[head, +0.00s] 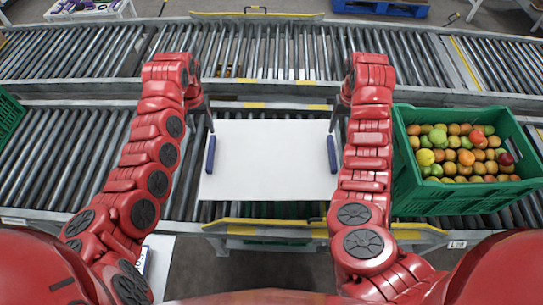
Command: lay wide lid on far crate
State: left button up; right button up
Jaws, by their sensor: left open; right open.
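The wide lid (270,165) is a white flat panel with a blue handle at its left end (210,155) and another at its right end (332,154). It lies level over the near conveyor, between my arms. A strip of green shows below its near edge; what bears the lid is mostly hidden. My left gripper (208,118) is open at the lid's far left corner, just beyond the left handle. My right gripper (335,118) is open at the far right corner, just beyond the right handle. Neither holds anything. I cannot tell which crate is the far one.
Another green crate (8,115) shows at the left edge. A second roller conveyor (270,50) runs behind, mostly clear. A blue pallet (385,8) lies beyond it.

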aim_at(210, 152)
pick_arm(q)
notch_tip(210, 152, down, 11)
jog(key=shift+f, duration=0.1)
pick_arm(e)
notch_tip(210, 152, down, 11)
jog(key=shift+f, duration=0.1)
pick_arm(q)
jog(key=shift+w+f, duration=0.1)
jog(key=shift+f, duration=0.25)
pick_arm(e)
jog(key=shift+f, duration=0.3)
pick_arm(q)
jog(key=shift+f, duration=0.6)
pick_arm(e)
jog(key=shift+a+f, duration=0.1)
jog(key=shift+f, duration=0.55)
pick_arm(q)
grip_shut()
pick_arm(e)
grip_shut()
